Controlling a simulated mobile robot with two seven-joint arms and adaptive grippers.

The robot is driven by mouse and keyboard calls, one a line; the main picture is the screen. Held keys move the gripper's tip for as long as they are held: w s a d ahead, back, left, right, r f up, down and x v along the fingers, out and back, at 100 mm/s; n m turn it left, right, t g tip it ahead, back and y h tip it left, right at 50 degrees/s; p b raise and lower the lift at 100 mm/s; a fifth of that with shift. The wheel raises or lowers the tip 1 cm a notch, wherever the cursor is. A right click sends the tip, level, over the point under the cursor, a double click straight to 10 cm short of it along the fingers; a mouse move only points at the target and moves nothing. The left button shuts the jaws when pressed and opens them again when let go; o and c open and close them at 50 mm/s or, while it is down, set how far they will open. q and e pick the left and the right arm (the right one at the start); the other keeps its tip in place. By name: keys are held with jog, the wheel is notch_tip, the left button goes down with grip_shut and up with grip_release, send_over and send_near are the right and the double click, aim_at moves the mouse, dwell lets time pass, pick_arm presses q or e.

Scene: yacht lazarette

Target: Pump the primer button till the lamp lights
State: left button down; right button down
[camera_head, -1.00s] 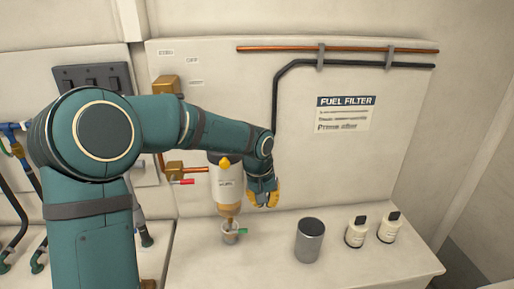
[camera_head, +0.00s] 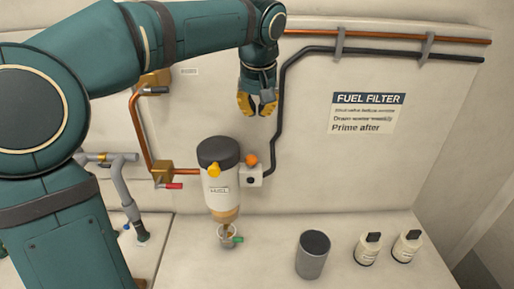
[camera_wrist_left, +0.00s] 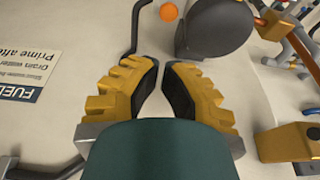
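The fuel filter (camera_head: 219,190) has a dark round cap, a white body labelled FUEL and a yellow knob (camera_head: 214,170) on its front. Right beside it is a small white box (camera_head: 250,177) with a dark spot on its front and an orange round part (camera_head: 251,160) on top. I cannot tell which part is the primer button and which the lamp. The orange part also shows in the left wrist view (camera_wrist_left: 168,12), near the dark cap (camera_wrist_left: 215,30). My left gripper (camera_head: 258,111) is empty above the box, its fingertips a little apart. My right gripper is not in view.
A grey canister (camera_head: 312,255) and two white bottles (camera_head: 368,249) stand on the bench to the right. A black pipe (camera_head: 281,120) runs down the wall beside my gripper. Copper pipe with a red-handled valve (camera_head: 163,178) is left.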

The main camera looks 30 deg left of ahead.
aim_at(251, 160)
pick_arm(q)
jog(key=x, duration=1.2)
jog(key=shift+s+d+f, duration=0.1)
jog(key=shift+s+f, duration=0.1)
jog(key=shift+f, duration=0.9)
